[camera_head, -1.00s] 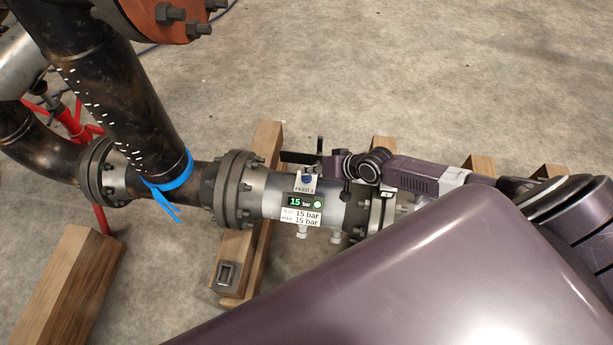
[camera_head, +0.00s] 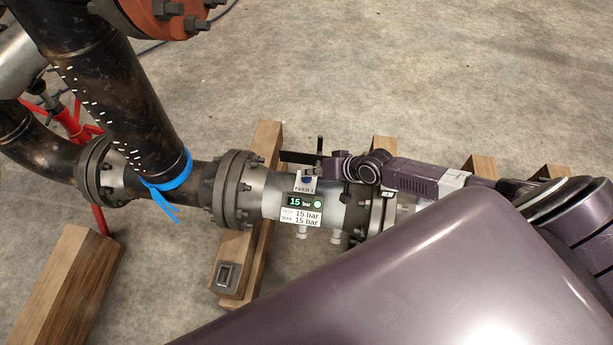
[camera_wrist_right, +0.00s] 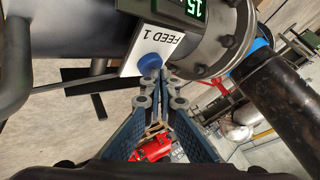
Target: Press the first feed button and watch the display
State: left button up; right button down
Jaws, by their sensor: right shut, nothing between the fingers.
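In the wrist view the blue button (camera_wrist_right: 150,63) sits right at the tips of my right gripper (camera_wrist_right: 167,76), whose fingers are shut and empty. They seem to touch the button's edge, but I cannot tell if it is pressed in. In the head view my right gripper (camera_head: 321,172) partly covers the button. The display (camera_head: 304,202) reads 15 bar with a green light. My left gripper is out of view.
A label (camera_head: 301,216) below the display reads test 15 bar, max 15 bar. Bolted flanges (camera_head: 236,190) flank the spool. A dark pipe with a blue strap (camera_head: 170,183) rises at left. Wooden beams (camera_head: 262,150) lie beneath. Bare concrete floor extends behind.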

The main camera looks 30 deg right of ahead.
aim_at(309, 178)
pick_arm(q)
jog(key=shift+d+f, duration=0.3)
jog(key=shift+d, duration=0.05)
pick_arm(e)
jog(key=shift+f, duration=0.35)
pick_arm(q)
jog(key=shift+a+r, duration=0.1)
pick_arm(e)
jog(key=shift+r, duration=0.1)
jog(key=shift+r+p, duration=0.7)
jog(key=shift+r, duration=0.2)
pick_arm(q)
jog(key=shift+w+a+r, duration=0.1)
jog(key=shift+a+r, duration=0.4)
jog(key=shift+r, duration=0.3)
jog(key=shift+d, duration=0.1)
pick_arm(e)
jog(key=shift+r+p, duration=0.45)
notch_tip(309, 178, up, 4)
jog(key=p, duration=0.4)
jog(key=shift+r, duration=0.15)
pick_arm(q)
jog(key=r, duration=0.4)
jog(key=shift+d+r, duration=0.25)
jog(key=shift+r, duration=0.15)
